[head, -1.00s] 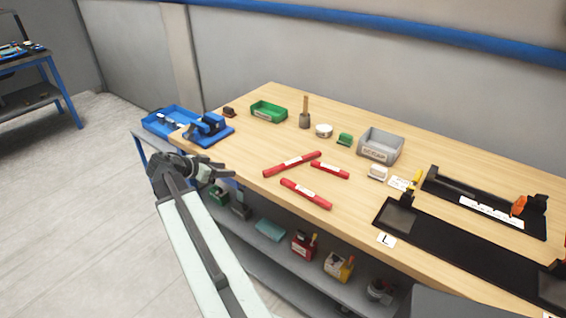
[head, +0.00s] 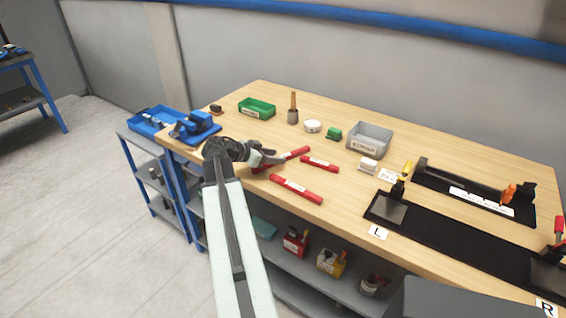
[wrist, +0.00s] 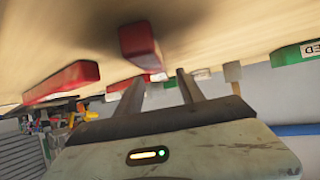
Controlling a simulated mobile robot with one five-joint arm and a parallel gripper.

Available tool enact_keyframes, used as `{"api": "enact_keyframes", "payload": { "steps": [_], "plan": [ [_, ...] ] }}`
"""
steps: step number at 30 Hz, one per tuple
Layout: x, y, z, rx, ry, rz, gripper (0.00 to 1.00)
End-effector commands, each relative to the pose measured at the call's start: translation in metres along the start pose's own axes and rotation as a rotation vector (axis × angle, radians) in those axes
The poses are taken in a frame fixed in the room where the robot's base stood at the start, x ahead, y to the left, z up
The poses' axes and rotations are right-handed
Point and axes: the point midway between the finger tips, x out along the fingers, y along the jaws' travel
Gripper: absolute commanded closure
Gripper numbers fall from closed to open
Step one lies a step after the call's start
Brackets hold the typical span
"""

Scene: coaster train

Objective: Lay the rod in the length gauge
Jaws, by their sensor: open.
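Three red rods with white labels lie on the wooden bench: a long one (head: 296,154), a short one (head: 320,164) and a middle-length one (head: 296,189). My gripper (head: 272,160) is open at the left end of the long rod and partly hides it. In the wrist view my open fingers (wrist: 158,76) point toward a red rod's end (wrist: 140,45), with another red rod (wrist: 62,82) to the left. I see no rod held. A black fixture with an orange stop (head: 475,190), seemingly the length gauge, lies empty at the right.
A long black plate (head: 450,235) with upright ends and L and R cards lies in front of the fixture. A grey bin (head: 370,140), a green bin (head: 257,108) and a blue tray (head: 150,121) stand behind or left.

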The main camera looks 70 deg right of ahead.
Motion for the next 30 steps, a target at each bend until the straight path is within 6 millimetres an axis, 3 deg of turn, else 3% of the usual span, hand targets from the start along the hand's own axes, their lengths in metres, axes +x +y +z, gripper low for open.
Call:
{"api": "enact_keyframes", "payload": {
  "steps": [3, 10, 15, 30],
  "plan": [
    [0.022, 0.0, 0.003, 0.002, 0.0, 0.001, 0.54],
    [0.024, 0.0, 0.0, 0.001, 0.0, 0.0, 0.54],
    [0.024, 0.0, 0.0, 0.001, 0.0, 0.0, 1.0],
    [0.018, 0.0, -0.01, 0.0, 0.001, -0.001, 1.0]
  ]
}}
